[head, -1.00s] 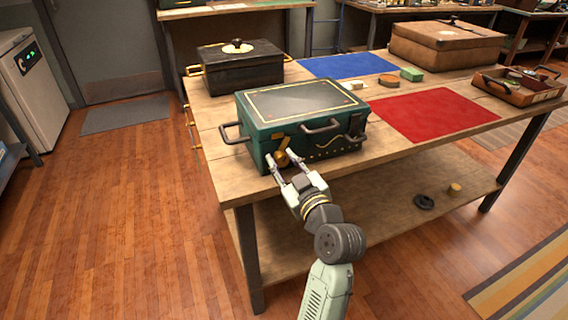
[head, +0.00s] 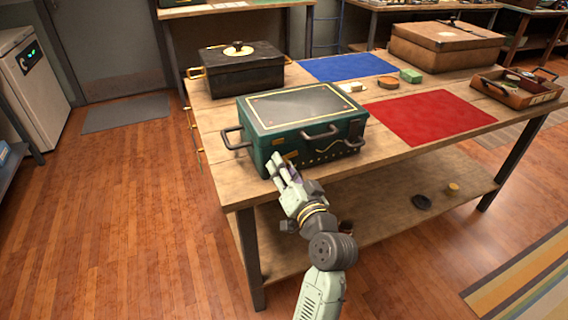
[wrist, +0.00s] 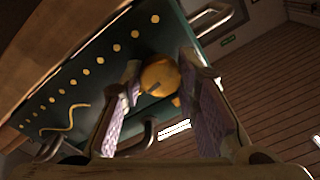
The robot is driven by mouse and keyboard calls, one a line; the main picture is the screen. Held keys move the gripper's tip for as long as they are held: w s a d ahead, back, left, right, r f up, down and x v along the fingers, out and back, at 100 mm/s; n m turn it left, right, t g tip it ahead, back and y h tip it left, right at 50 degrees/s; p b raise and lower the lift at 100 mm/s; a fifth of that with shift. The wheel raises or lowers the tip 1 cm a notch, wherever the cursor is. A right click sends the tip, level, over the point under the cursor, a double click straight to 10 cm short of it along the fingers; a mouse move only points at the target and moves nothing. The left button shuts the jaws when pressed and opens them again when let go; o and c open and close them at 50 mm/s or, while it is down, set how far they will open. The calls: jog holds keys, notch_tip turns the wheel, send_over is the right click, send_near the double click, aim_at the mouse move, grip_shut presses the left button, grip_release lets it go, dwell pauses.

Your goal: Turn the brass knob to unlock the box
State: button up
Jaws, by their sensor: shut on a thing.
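The green box (head: 312,153) sits closed at the near left corner of the wooden table, with dark handles and a black-panelled lid. In the wrist view, the box's front face (wrist: 95,70) appears strongly tilted, with a row of gold dots and a wavy gold line. The round brass knob (wrist: 160,76) on that face lies between the two finger pads, which press it from both sides. My gripper (head: 277,166) is shut on the knob at the left of the box front. In the head view the fingers hide most of the knob.
A black box (head: 240,72) stands behind the green one. A blue mat (head: 345,66), a red mat (head: 430,116), a brown case (head: 445,48) and a wooden tray (head: 515,92) lie farther along.

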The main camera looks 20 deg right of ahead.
jog(key=shift+m+p, duration=0.45)
jog(key=shift+m, duration=0.65)
jog(key=o, duration=1.2)
jog(key=shift+c, duration=0.2)
jog(key=s, duration=1.2)
jog(key=shift+d+f, duration=0.15)
jog(key=shift+f, duration=0.1)
